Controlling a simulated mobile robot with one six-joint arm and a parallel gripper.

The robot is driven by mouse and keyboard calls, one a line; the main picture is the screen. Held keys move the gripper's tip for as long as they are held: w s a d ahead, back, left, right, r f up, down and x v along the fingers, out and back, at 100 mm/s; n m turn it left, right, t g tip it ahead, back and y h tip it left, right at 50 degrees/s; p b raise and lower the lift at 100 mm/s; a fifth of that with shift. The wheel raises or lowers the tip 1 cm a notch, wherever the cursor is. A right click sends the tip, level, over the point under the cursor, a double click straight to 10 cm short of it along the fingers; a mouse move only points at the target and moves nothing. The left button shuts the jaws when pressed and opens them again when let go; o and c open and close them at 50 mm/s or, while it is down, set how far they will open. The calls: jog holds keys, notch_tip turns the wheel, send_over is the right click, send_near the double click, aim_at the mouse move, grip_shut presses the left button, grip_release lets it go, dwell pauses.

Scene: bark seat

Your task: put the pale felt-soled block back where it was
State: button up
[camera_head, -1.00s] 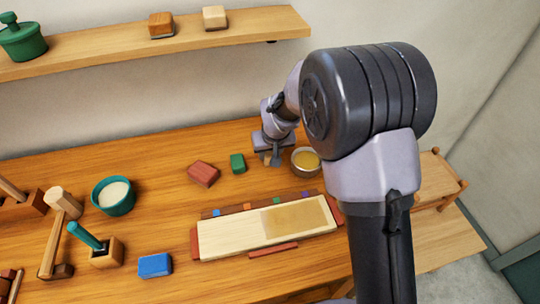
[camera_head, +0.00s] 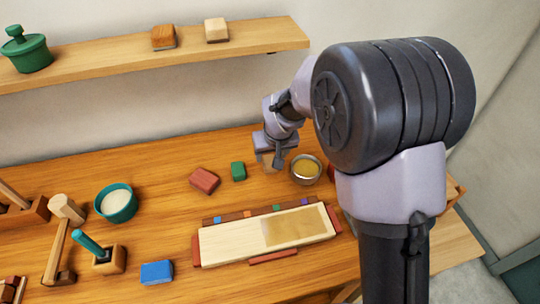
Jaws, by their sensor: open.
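A pale block (camera_head: 216,30) with a thin dark sole sits on the wall shelf, right of a brown block (camera_head: 164,37) that has a grey sole. My gripper (camera_head: 273,163) is open and points down over the back of the workbench, between the green block (camera_head: 238,171) and a metal bowl (camera_head: 305,169) of yellowish content. A small tan patch shows at its fingers; I cannot tell whether it is a separate thing. My arm hides part of the bench's right side.
A pale board (camera_head: 235,241) with a tan patch lies on the workbench (camera_head: 150,172) at front centre. A red block (camera_head: 205,180), a blue block (camera_head: 156,272) and a teal bowl (camera_head: 116,203) stand around. A green lidded pot (camera_head: 28,54) is on the shelf (camera_head: 100,62).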

jog(key=s+d+r+m+p, duration=0.1)
jog(key=s+d+r, duration=0.25)
jog(key=r, duration=0.35)
jog(key=s+d+r+m+p, duration=0.1)
jog(key=s+d+r, duration=0.1)
jog(key=s+r, duration=0.45)
jog(key=s+d+r+m, duration=0.2)
jog(key=s+d+r, duration=0.1)
jog(key=s, duration=0.6)
jog(key=s+d+r+m+t, duration=0.1)
jog(key=s+d+r+m, duration=0.2)
jog(key=s, duration=0.7)
jog(key=shift+s+d+r+m+t+y, duration=0.2)
jog(key=shift+m+t+y, duration=0.1)
jog(key=shift+y, duration=0.1)
